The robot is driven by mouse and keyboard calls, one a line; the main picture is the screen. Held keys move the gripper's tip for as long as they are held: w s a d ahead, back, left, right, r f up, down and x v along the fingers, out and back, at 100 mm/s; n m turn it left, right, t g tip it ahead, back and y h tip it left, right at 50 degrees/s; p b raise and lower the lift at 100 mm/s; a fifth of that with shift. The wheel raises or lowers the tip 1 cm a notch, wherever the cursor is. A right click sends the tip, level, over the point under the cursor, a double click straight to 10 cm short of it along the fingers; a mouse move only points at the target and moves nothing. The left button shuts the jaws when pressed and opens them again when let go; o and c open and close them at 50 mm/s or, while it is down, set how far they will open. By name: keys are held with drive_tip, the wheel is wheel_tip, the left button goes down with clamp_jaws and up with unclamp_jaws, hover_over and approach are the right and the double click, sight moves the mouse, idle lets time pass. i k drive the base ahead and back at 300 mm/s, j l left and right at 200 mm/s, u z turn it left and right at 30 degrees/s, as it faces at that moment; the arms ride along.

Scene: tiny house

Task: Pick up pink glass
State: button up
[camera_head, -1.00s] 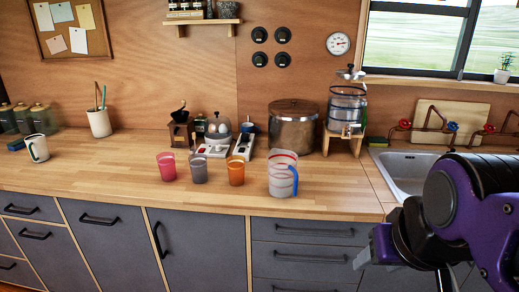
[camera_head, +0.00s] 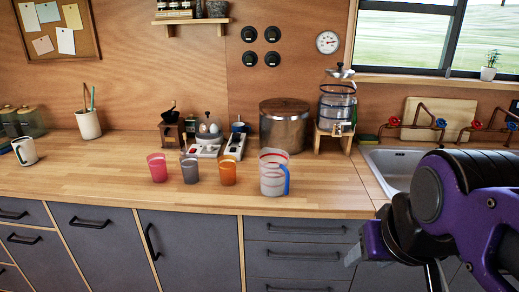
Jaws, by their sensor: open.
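The pink glass (camera_head: 157,168) stands upright on the wooden counter, leftmost in a row of three glasses. A grey glass (camera_head: 190,169) stands close to its right, then an orange glass (camera_head: 228,171). My gripper (camera_head: 356,252) is at the lower right, in front of the drawers and far to the right of the pink glass. It is open and holds nothing that I can see. My arm hides part of it.
A clear measuring jug with a blue handle (camera_head: 273,177) stands right of the orange glass. A coffee grinder (camera_head: 171,128) and an egg cooker (camera_head: 208,137) stand behind. The counter (camera_head: 100,180) left of the pink glass is clear. A sink (camera_head: 395,168) lies right.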

sight(157, 163)
drive_tip(key=i+j, duration=0.1)
drive_tip(key=j, duration=0.3)
drive_tip(key=i+j, duration=0.1)
drive_tip(key=j, duration=0.3)
drive_tip(key=i+j, duration=0.1)
drive_tip(key=j, duration=0.3)
drive_tip(key=i+j, duration=0.1)
drive_tip(key=j, duration=0.3)
drive_tip(key=i+j, duration=0.1)
drive_tip(key=j, duration=0.3)
drive_tip(key=i+j, duration=0.15)
drive_tip(key=j, duration=0.25)
drive_tip(key=i+j, duration=0.1)
drive_tip(key=j, duration=0.3)
drive_tip(key=j+u, duration=0.25)
drive_tip(key=j, duration=0.35)
drive_tip(key=j+u, duration=0.25)
drive_tip(key=j, duration=0.3)
drive_tip(key=k+l+u, duration=0.1)
drive_tip(key=i+l+z, duration=0.2)
drive_tip(key=z, duration=0.2)
drive_tip(key=l, duration=0.1)
